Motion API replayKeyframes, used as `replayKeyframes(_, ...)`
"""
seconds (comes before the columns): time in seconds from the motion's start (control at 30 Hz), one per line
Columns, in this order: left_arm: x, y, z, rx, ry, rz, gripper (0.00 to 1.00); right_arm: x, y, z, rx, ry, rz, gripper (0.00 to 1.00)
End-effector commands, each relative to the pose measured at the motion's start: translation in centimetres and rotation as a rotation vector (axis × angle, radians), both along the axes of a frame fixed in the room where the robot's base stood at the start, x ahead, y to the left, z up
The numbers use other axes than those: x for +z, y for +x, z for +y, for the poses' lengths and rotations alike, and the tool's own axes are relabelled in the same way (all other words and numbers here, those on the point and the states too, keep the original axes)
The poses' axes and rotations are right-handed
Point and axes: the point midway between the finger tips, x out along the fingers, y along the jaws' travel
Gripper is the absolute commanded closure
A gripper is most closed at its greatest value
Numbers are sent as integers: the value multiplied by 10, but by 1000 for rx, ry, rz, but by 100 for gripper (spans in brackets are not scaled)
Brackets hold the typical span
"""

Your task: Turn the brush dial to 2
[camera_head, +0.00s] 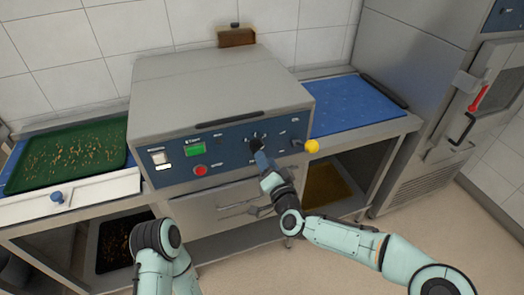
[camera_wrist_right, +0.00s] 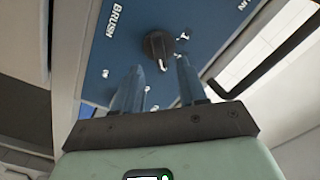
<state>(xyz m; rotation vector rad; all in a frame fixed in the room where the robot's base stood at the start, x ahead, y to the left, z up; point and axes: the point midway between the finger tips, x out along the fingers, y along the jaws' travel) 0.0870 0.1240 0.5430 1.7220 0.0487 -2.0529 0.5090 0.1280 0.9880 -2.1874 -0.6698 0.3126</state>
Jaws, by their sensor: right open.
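The brush dial (camera_wrist_right: 158,46) is a dark round knob on the blue control panel (camera_wrist_right: 112,52), beside the word BRUSH in the right wrist view. A white mark on the dial points toward my gripper's side; I cannot read surely which number it meets. My right gripper (camera_wrist_right: 160,70) is open. Its two fingers point at the panel, with the dial just beyond and between the tips; I cannot tell whether they touch it.
The panel also has a green button (camera_head: 194,149), a red button (camera_head: 200,170) and a white switch (camera_head: 158,158). A yellow ball knob (camera_head: 312,146) sticks out at its right end. A green tray (camera_head: 70,185) lies left, a blue mat (camera_head: 345,103) right.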

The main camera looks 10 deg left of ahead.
Motion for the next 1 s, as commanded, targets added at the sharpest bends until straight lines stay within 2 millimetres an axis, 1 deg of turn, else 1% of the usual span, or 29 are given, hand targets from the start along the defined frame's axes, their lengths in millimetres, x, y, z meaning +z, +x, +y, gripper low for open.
replayKeyframes(0.03, 3, 1, 0, 0, 0, -1, 100, 1, 8, 6, 0, 2, 0, 58)
replayKeyframes(0.1, 5, 2, 0, 0, 0, -2, 100, 1, 16, 12, 0, 2, 1, 58)
replayKeyframes(0.3, 9, 3, 0, 0, 0, -3, 100, 0, 31, 21, 0, 0, 0, 58)
replayKeyframes(0.4, 10, 3, 0, -1, 0, -4, 100, 0, 34, 23, 0, 0, 0, 58)
replayKeyframes(0.67, 10, 3, 0, -1, 0, -4, 100, 0, 35, 24, 1, -1, 0, 58)
replayKeyframes(0.7, 10, 3, 0, -1, 0, -4, 100, 0, 35, 24, 1, -1, 0, 65)
replayKeyframes(0.77, 10, 3, 0, -1, 0, -4, 100, 0, 35, 24, 0, -1, -1, 85)
replayKeyframes(0.8, 10, 3, 0, -1, 0, -4, 100, 0, 35, 24, 0, -1, -1, 98)
replayKeyframes(0.83, 10, 3, 0, -1, 0, -4, 100, 0, 35, 24, 0, -1, -1, 100)
replayKeyframes(1.0, 9, 3, 0, 0, 0, -3, 100, 0, 35, 23, 0, -2, -1, 100)
